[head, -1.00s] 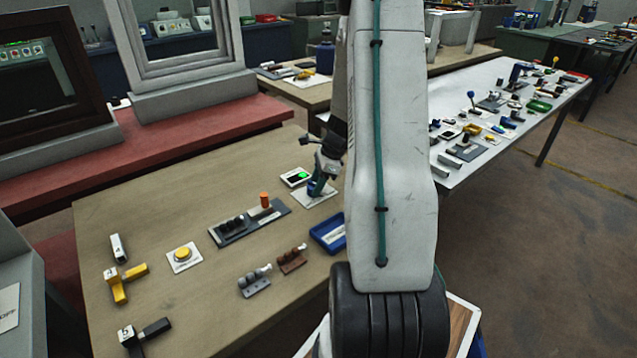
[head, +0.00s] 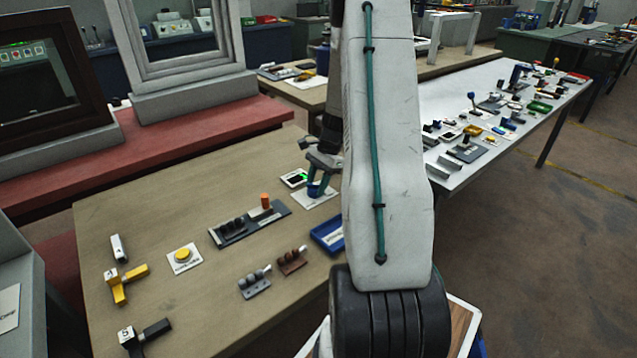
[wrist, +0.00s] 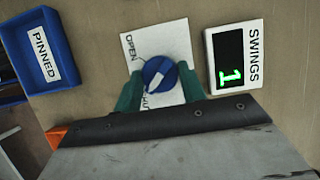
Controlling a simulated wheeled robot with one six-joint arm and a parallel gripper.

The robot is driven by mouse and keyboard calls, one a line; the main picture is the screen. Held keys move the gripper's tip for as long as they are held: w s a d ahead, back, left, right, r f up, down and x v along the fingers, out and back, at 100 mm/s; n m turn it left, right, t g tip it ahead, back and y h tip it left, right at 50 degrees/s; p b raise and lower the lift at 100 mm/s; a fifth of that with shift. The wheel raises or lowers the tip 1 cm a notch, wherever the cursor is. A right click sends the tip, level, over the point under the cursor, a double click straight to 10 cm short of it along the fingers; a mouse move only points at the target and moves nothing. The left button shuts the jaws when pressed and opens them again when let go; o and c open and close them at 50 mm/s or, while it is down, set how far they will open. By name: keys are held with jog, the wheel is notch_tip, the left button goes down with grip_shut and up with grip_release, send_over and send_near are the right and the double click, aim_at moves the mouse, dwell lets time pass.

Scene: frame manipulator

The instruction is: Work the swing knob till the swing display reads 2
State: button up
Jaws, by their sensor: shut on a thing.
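The blue swing knob (wrist: 159,75) sits on a white plate (wrist: 168,38) marked OPEN at one end, with a partly hidden word at the other. A pale mark on the knob points down-left in the wrist view. My gripper (wrist: 158,85) has its teal fingers on both sides of the knob, shut on it. The swing display (wrist: 229,60), labelled SWINGS, reads a green 1. In the head view the knob (head: 315,189) is under my gripper (head: 318,178), and the display (head: 295,178) is just left of it.
A blue tray (wrist: 43,48) labelled PINNED lies left in the wrist view. In the head view a dark rack with an orange peg (head: 266,203), a yellow button (head: 184,254) and small grey and brown holders share the table. Two framed windows stand behind on a red bench (head: 200,135).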

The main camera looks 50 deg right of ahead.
jog(key=shift+s+a+f, duration=0.1)
jog(key=shift+s+a, duration=0.05)
jog(key=shift+a, duration=0.05)
jog(key=o, duration=1)
jog(key=shift+d+r, duration=0.15)
jog(key=shift+r, duration=0.05)
jog(key=v, duration=0.7)
jog(key=shift+d+r, duration=0.15)
jog(key=shift+r, duration=0.05)
